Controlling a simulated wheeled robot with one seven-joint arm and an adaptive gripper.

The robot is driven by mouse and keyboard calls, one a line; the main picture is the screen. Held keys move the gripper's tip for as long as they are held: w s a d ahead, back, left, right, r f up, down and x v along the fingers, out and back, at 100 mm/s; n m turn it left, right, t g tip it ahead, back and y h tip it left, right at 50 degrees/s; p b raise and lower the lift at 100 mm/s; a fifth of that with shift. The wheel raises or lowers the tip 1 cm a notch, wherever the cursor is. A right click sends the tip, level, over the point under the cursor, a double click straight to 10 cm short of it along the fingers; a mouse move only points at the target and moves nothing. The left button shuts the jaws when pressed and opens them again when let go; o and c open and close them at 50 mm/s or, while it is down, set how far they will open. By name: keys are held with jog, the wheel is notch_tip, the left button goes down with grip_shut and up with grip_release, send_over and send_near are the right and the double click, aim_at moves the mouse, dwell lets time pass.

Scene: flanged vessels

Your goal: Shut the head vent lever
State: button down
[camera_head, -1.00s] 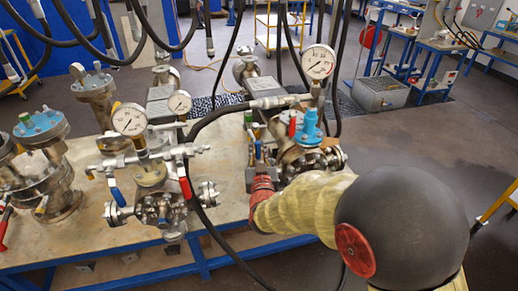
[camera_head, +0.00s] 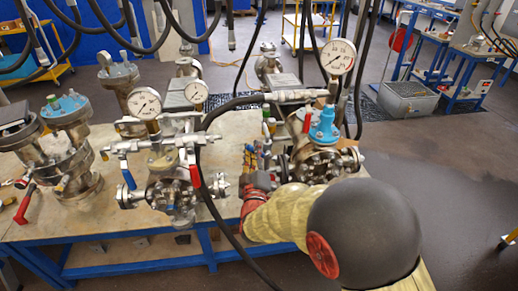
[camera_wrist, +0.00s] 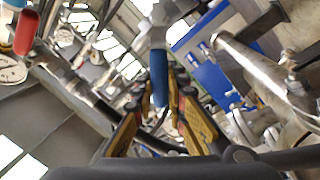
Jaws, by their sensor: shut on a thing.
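A blue lever handle (camera_wrist: 158,75) hangs from a metal valve body (camera_wrist: 158,28) in the wrist view. My gripper (camera_wrist: 160,108) has its yellow-faced fingers closed around the handle's lower part, one on each side. In the head view my gripper (camera_head: 255,165) is just left of the vessel with the blue cap (camera_head: 323,126). The fingers and my wrist hide much of the valve there, so the lever's exact angle is unclear. A red handle (camera_head: 307,123) stands near the cap.
A pressure gauge (camera_head: 338,57) rises above this vessel. A second vessel (camera_head: 168,192) with gauges and red and blue levers stands left of my gripper. A black hose (camera_head: 204,165) hangs between. The wooden bench top (camera_head: 120,222) is bare along its front.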

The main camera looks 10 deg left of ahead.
jog(key=shift+s+a+f+n+y+b, duration=0.1)
jog(key=shift+a+f+n+y+b, duration=0.3)
jog(key=shift+f+n, duration=0.9)
jog(key=shift+s+a+f+n+y+b, duration=0.1)
jog(key=shift+a+f+n+y+b, duration=0.3)
jog(key=shift+n, duration=1.65)
jog(key=shift+s+a+f+n+y+b, duration=0.15)
jog(key=shift+f+n+y+b, duration=0.6)
jog(key=shift+n, duration=0.9)
jog(key=shift+f, duration=0.25)
jog(key=c, duration=1.8)
grip_release()
jog(key=v, duration=1.2)
jog(key=shift+w, duration=0.1)
